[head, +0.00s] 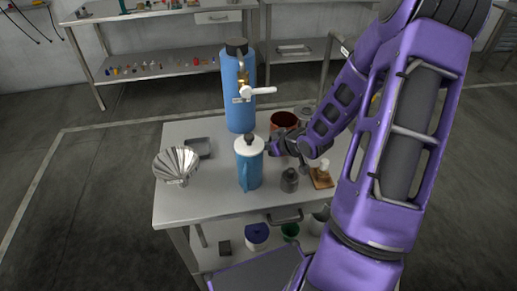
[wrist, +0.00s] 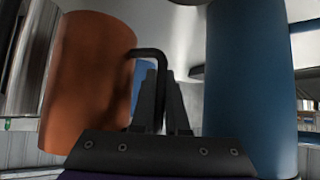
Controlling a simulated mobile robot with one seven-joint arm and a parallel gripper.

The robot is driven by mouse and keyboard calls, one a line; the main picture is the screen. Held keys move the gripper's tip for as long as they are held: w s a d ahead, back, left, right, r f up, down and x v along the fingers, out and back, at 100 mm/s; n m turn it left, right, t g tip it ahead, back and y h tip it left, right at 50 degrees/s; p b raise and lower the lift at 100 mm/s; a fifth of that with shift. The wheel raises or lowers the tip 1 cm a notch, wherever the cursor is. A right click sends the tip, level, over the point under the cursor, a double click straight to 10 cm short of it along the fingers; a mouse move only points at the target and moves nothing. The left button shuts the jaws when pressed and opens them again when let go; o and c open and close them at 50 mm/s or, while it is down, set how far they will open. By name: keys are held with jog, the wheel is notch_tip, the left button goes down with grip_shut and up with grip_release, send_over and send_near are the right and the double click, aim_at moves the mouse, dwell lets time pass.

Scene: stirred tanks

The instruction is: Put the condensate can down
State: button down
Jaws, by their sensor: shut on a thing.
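The condensate can seems to be the open copper-brown can (head: 284,120), at the back right of the steel table (head: 190,212), right of the tall blue cylinder. In the wrist view its copper side (wrist: 88,80) fills the left, with a black bent handle (wrist: 148,52) running between my fingers. My gripper (head: 277,148) is shut on that handle, beside the can; the fingers also show in the wrist view (wrist: 162,105). The can's base is hidden, so I cannot tell whether it touches the table.
A blue jug with a white lid (head: 249,168) stands close left of my gripper. A tall blue cylinder with a tap (head: 240,100) stands behind. A grey flask (head: 289,181), wooden block (head: 321,178), fluted metal bowl (head: 176,165) and grey tray (head: 199,148) are around. The front-left tabletop is clear.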

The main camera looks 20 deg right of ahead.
jog(key=shift+w+f, duration=0.1)
jog(key=shift+f, duration=0.35)
jog(key=shift+f+b, duration=0.4)
jog(key=shift+f, duration=0.1)
jog(key=shift+f, duration=0.1)
jog(key=c, duration=0.9)
grip_release()
